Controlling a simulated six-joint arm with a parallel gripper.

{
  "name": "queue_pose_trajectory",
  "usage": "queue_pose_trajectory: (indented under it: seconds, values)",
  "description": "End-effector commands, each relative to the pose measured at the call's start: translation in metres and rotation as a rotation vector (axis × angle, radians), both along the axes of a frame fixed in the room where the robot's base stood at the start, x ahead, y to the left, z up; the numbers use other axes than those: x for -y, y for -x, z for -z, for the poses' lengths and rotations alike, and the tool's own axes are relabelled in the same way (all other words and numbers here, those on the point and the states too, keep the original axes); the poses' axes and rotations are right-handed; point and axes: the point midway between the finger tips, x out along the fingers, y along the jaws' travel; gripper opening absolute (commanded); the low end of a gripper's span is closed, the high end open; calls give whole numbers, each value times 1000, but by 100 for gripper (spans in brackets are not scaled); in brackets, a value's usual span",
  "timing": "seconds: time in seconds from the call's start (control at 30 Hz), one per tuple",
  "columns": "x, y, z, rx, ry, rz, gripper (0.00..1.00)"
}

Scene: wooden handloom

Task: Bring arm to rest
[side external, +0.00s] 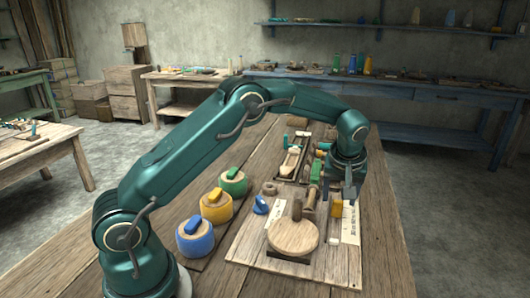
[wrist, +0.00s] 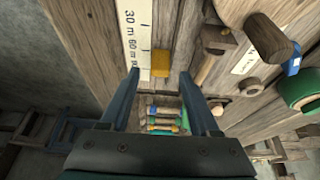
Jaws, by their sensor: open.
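My gripper (side external: 350,188) hangs at the end of my teal arm, pointing down over the right side of the wooden board (side external: 254,246) on the table. In the wrist view my gripper (wrist: 159,75) shows two dark fingers spread apart with nothing held between them. A small yellow block (side external: 336,206) lies on the board close to the fingers; the yellow block (wrist: 160,63) also shows just beyond the fingertips. The gap between fingers and board is hard to judge.
A round wooden disc (side external: 293,236) with an upright peg stands on the board. Blue (side external: 195,238), yellow (side external: 216,206) and green (side external: 233,182) spools stand left, beside my arm. A printed white strip (side external: 350,222) lies at right. The table's right edge is clear.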

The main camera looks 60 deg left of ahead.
Motion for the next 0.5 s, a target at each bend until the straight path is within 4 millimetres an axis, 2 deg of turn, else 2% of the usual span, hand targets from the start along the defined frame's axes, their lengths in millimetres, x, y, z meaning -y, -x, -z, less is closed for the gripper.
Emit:
queue_pose_trajectory:
  seconds: [0.13,0.5]
  values:
    - [4,4,-14,2,0,2,62]
    - [5,4,-18,5,1,1,62]
